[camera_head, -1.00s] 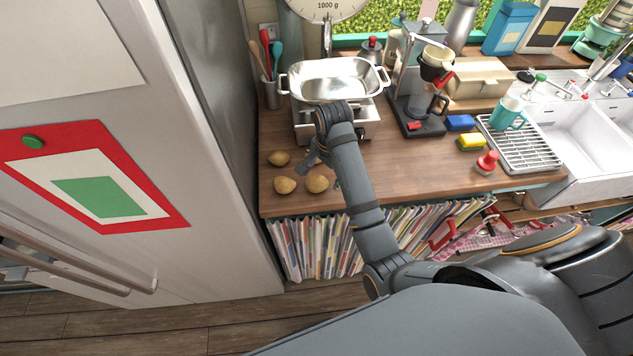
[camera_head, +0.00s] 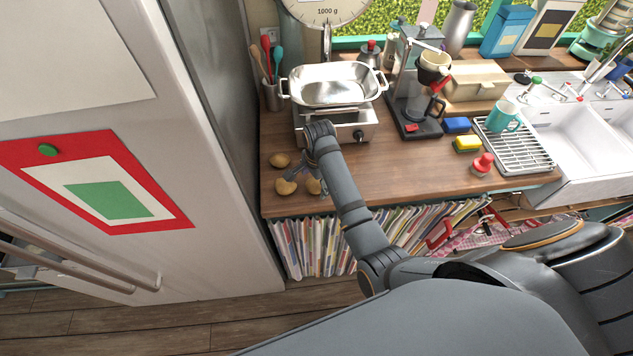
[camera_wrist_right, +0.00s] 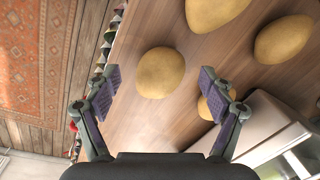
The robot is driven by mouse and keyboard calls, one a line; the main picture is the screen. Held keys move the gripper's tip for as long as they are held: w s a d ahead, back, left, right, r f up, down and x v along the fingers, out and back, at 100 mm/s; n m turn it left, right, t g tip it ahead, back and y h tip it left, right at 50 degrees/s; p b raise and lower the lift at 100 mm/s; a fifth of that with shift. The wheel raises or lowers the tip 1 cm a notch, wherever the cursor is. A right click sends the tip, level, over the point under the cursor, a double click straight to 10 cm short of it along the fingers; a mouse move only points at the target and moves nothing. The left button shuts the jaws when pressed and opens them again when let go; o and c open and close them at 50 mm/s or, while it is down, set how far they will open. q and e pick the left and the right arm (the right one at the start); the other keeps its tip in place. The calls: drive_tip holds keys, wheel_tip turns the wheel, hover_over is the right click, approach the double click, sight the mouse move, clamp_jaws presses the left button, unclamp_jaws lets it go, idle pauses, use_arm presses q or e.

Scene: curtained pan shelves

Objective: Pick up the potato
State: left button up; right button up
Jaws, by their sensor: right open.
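Yellow-brown potatoes lie on the wooden counter (camera_head: 400,170). In the head view I see a back potato (camera_head: 280,160), a front left potato (camera_head: 286,187) and a front right potato (camera_head: 313,186), partly covered by my right gripper (camera_head: 304,178). In the right wrist view, one potato (camera_wrist_right: 160,72) lies ahead between the open, empty fingers of my right gripper (camera_wrist_right: 160,80), apart from both. Other potatoes lie at the top (camera_wrist_right: 214,12) and upper right (camera_wrist_right: 285,40). Another (camera_wrist_right: 208,104) is partly hidden behind the right finger. My left gripper is out of view.
A metal pan (camera_head: 335,84) sits on a cooker (camera_head: 350,125) just behind the potatoes. The fridge (camera_head: 215,130) stands close on the left. Folders (camera_head: 310,245) line the shelf under the counter edge. The coffee maker (camera_head: 415,95) is farther right.

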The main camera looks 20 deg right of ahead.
drive_tip(key=shift+w+f, duration=0.15)
drive_tip(key=shift+f, duration=0.95)
drive_tip(key=c, duration=1.3)
drive_tip(key=shift+w+r, duration=0.1)
drive_tip(key=shift+r, duration=0.1)
